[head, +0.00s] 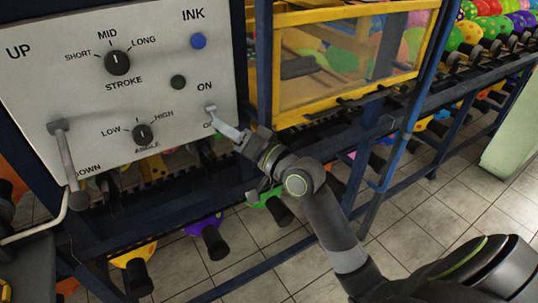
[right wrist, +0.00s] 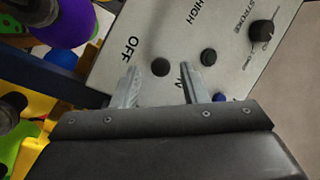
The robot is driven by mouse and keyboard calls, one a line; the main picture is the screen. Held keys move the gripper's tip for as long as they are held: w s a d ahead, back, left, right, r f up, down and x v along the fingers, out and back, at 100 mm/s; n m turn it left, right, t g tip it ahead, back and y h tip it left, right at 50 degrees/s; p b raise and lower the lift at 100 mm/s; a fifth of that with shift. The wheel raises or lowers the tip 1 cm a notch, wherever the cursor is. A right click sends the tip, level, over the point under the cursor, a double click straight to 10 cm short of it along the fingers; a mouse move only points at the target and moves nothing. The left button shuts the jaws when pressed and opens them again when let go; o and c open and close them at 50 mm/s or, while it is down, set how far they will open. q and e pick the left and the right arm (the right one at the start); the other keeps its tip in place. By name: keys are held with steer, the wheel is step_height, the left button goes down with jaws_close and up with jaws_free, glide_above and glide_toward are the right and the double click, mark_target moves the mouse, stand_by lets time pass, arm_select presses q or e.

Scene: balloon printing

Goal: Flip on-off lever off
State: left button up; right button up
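The on-off lever shows in the right wrist view as a dark round knob (right wrist: 160,67) between the OFF label and the partly covered ON label. My right gripper (right wrist: 160,88) is open, with one pale finger on the OFF side of the knob and one on the ON side. Neither finger clearly touches it. In the head view my right gripper (head: 236,145) is close to the lower right of the grey control panel (head: 100,95). It hides most of the lever and part of the OFF label, so the lever's tilt is unclear. My left gripper is not in view.
A stroke dial (head: 117,62), an angle dial (head: 142,134), a blue ink button (head: 198,41) and a dark button (head: 178,82) sit on the panel. An up-down lever (head: 65,155) stands at its left. Blue frame bars and a yellow-framed window (head: 350,75) are right of it.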

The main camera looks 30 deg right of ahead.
steer(key=v, duration=1.4)
steer(key=shift+b, duration=0.3)
steer(key=shift+f, duration=0.1)
